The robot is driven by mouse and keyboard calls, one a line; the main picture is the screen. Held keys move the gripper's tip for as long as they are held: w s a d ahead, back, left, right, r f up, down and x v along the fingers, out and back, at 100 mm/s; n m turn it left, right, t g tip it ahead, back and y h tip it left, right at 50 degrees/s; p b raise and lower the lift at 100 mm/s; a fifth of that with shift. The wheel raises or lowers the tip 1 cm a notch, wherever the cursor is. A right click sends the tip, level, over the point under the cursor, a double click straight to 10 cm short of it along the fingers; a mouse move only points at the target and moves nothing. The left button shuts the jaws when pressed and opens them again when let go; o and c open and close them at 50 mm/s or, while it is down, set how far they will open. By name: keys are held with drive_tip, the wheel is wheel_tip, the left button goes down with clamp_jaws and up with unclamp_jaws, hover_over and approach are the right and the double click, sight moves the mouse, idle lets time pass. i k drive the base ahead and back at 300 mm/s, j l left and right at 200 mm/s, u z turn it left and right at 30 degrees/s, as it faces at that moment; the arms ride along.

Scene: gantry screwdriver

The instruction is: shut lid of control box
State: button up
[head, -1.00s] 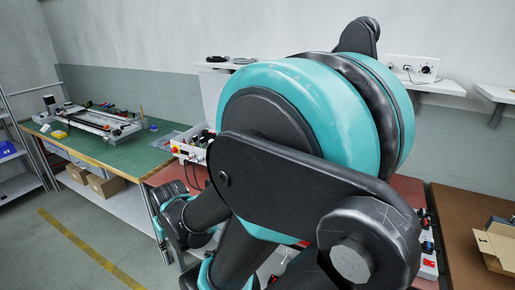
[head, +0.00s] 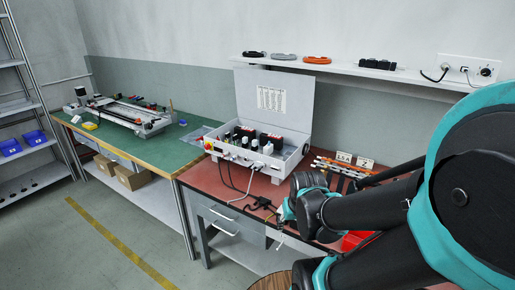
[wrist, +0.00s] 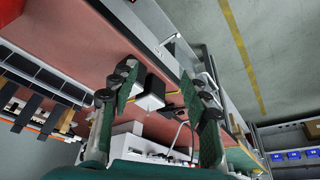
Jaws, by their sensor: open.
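The control box (head: 292,158) is a pale grey case on the red bench top, seen in the head view. Its lid (head: 275,97) stands open, roughly upright at the back, with a printed label inside. Black and white parts and a red-and-yellow switch show on the box, and cables hang from its front. My gripper (head: 281,211) is low, in front of and to the right of the box, apart from the lid. In the wrist view my gripper (wrist: 158,86) is open, with green pads spread and nothing held between them. White parts with cables show behind the fingers.
Rods and small signs (head: 344,157) lie right of the box. A green table (head: 150,147) with a gantry device stands left. Floor in front is clear.

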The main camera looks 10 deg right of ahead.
sight(282, 99)
drive_tip(key=i+j, duration=0.15)
drive_tip(key=j, duration=0.2)
drive_tip(key=i+j+z, duration=0.15)
drive_tip(key=j, duration=0.25)
drive_tip(key=i+j, duration=0.2)
drive_tip(key=j, duration=0.2)
drive_tip(key=i+j+z, duration=0.15)
drive_tip(key=j, duration=0.25)
drive_tip(key=i+j, duration=0.15)
drive_tip(key=j, duration=0.25)
drive_tip(key=i+j+z, duration=0.15)
drive_tip(key=j, duration=0.25)
drive_tip(key=i+j, duration=0.1)
drive_tip(key=j, duration=0.3)
drive_tip(key=z, duration=0.05)
